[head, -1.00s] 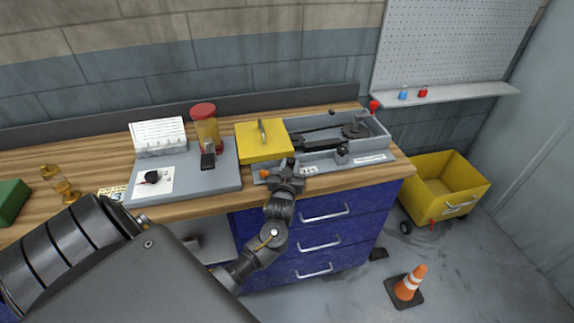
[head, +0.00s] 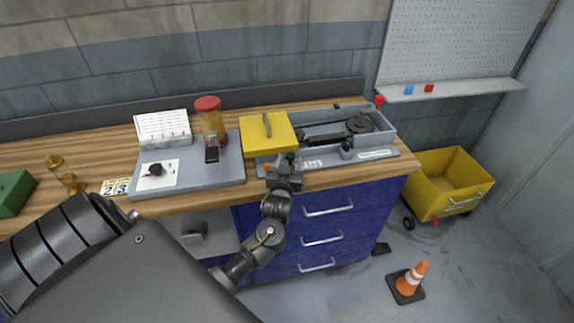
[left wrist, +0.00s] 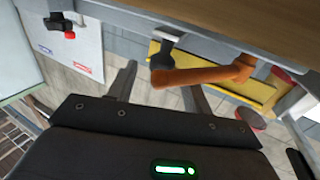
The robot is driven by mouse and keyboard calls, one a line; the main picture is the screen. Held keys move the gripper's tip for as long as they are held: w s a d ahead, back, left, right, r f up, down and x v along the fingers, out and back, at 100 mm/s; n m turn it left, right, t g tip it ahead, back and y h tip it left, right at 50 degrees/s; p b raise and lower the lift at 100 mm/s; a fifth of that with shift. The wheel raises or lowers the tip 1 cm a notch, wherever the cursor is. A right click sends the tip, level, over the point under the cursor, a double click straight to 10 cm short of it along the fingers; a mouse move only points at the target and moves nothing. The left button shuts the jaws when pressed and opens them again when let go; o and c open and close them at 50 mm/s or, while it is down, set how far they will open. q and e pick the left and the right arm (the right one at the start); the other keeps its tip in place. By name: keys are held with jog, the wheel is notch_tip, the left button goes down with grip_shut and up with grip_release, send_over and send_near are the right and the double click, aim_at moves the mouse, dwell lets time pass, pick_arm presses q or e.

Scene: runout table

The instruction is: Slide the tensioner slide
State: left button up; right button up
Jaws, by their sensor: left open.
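The grey machine tray (head: 392,138) on the bench holds a dark arm, a round pulley (head: 360,125) and a black knob (head: 346,146) at its front edge. I cannot tell for sure which part is the tensioner slide. My left gripper (head: 287,160) is at the tray's front left, below the yellow cover (head: 265,134). An orange handle (head: 269,167) shows beside it. In the left wrist view, my left gripper (left wrist: 160,88) is open, and the orange handle (left wrist: 200,76) with a dark end crosses in front of the fingers. Contact cannot be told. My right gripper is not in view.
Brass pieces (head: 70,182) and a green box (head: 14,192) lie further left. Blue drawers (head: 325,225) are below. A yellow cart (head: 450,182) and orange cone (head: 412,278) stand right.

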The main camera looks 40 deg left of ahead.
pick_arm(q)
jog(key=b+v, duration=0.2)
jog(key=v, duration=0.8)
